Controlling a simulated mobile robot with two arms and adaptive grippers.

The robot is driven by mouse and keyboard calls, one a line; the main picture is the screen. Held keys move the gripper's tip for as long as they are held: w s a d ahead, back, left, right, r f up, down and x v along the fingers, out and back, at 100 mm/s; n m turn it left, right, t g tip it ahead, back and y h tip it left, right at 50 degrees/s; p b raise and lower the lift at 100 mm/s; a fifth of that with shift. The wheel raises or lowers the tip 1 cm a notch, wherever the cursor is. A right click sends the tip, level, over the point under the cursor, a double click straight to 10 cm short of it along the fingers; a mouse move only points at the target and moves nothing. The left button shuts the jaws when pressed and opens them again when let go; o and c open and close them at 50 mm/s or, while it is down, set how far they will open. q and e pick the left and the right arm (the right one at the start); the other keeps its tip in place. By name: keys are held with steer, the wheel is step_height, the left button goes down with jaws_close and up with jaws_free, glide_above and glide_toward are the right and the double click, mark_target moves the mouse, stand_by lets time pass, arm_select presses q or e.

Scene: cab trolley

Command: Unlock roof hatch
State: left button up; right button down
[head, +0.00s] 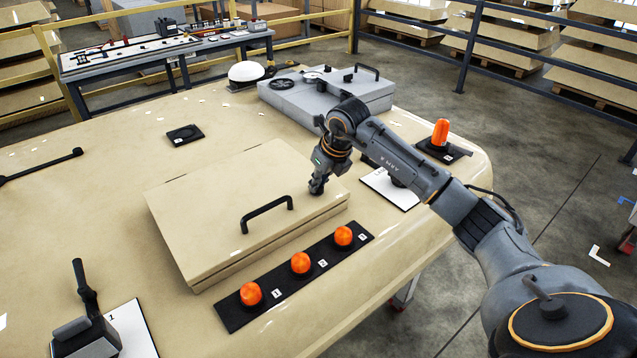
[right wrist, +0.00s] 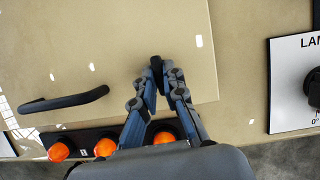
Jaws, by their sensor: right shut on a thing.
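The roof hatch (head: 215,195) is a tan raised lid with a black handle (head: 267,212) near its front edge. It lies closed on the tan roof, and the handle also shows in the right wrist view (right wrist: 65,102). My right gripper (head: 317,186) is over the hatch's right part. In the right wrist view my right gripper (right wrist: 158,72) has its fingertips together on a small dark knob (right wrist: 155,62) at the hatch surface. The fingers hide most of the knob, so its turn position cannot be told. My left gripper is out of view.
A black strip with several orange lamps (head: 300,263) lies before the hatch. A white lamp card (right wrist: 295,95) with a dark knob is to the right. A grey box (head: 325,95) and another orange lamp (head: 440,132) stand behind. A black lever (head: 85,315) stands front left.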

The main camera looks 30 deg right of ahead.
steer(key=n+b, duration=0.1)
steer(key=n, duration=0.1)
steer(key=n+y+b, duration=0.1)
steer(key=n, duration=0.1)
steer(key=shift+w+d+y, duration=0.1)
steer(key=shift+d+y, duration=0.05)
steer(key=shift+y, duration=0.15)
steer(key=n, duration=0.2)
steer(key=n+g+y+b, duration=0.1)
steer(key=n, duration=0.1)
steer(key=shift+w+n+g, duration=0.1)
steer(key=shift+n+g, duration=0.2)
steer(key=n+g+y, duration=0.1)
steer(key=n, duration=0.3)
steer(key=shift+w+d+b, duration=0.1)
steer(key=shift+b, duration=0.3)
steer(key=shift+w+n+g, duration=0.1)
steer(key=shift+n+g, duration=1)
steer(key=shift+n, duration=1.2)
steer(key=shift+b, duration=0.3)
steer(key=c, duration=1.4)
jaws_free()
